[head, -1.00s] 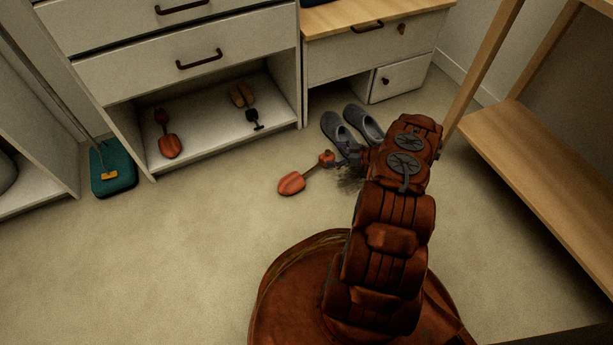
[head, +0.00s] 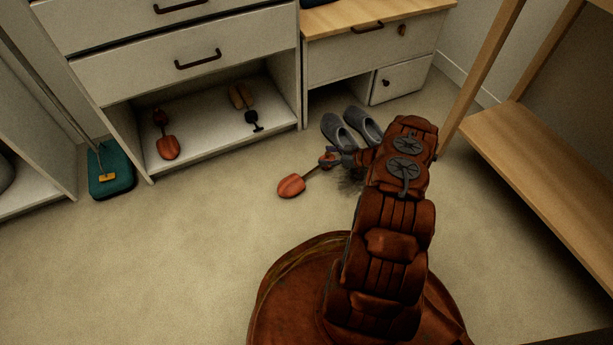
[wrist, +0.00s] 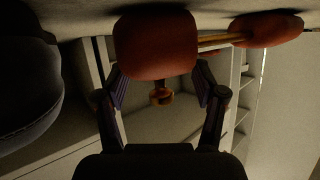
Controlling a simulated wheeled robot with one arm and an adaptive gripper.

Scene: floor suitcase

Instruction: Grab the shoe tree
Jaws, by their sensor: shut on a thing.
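The orange shoe tree (head: 291,186) lies on the carpet in front of the cabinets, its toe piece at lower left. A thin rod joins it to the heel block by my gripper (head: 334,157). In the wrist view, which looks upside down, the orange heel block (wrist: 155,47) sits between the fingers of my gripper (wrist: 162,85). My gripper is shut on the heel block. The toe piece (wrist: 268,29) sticks out to the right there. The fingers partly hide the heel block in the head view.
Grey shoes (head: 350,130) stand right behind my gripper. Another orange shoe tree (head: 167,146) and a brown-and-black one (head: 243,104) lie in the open cabinet bay (head: 205,150). A teal mop head (head: 111,180) is at left, a wooden shelf (head: 540,165) at right. Carpet at front left is clear.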

